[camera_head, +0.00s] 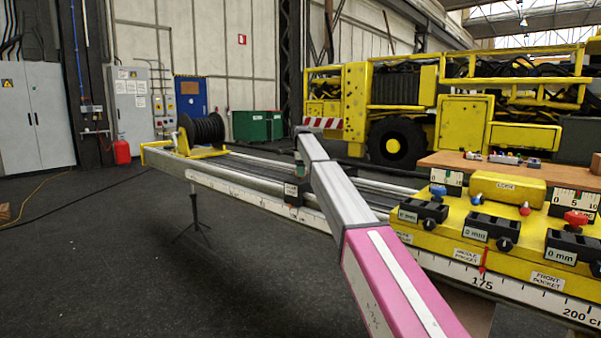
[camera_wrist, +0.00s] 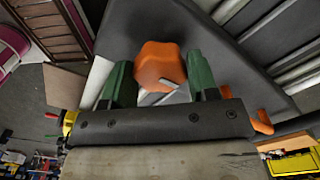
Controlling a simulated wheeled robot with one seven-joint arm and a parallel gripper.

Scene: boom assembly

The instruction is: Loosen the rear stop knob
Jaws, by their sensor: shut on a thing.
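The orange knob (camera_wrist: 160,62), which I take for the rear stop knob, sits on a dark grey plate (camera_wrist: 222,45) in the wrist view. My gripper (camera_wrist: 158,82) has its two green fingers on either side of the knob, shut on it. A small light grey piece shows at the knob's lower edge. In the head view, my pink and grey arm reaches over the long rail (camera_head: 250,199), and my gripper and the orange knob cannot be made out there. A dark block with a label (camera_head: 292,190) sits on the rail beside my arm.
A yellow block (camera_head: 459,222) with dark pocket blocks and coloured knobs stands on the rail's right end. A black cable reel (camera_head: 206,131) is at its far left end. A yellow vehicle (camera_head: 395,105) stands behind. The floor (camera_head: 120,260) at left is mostly clear.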

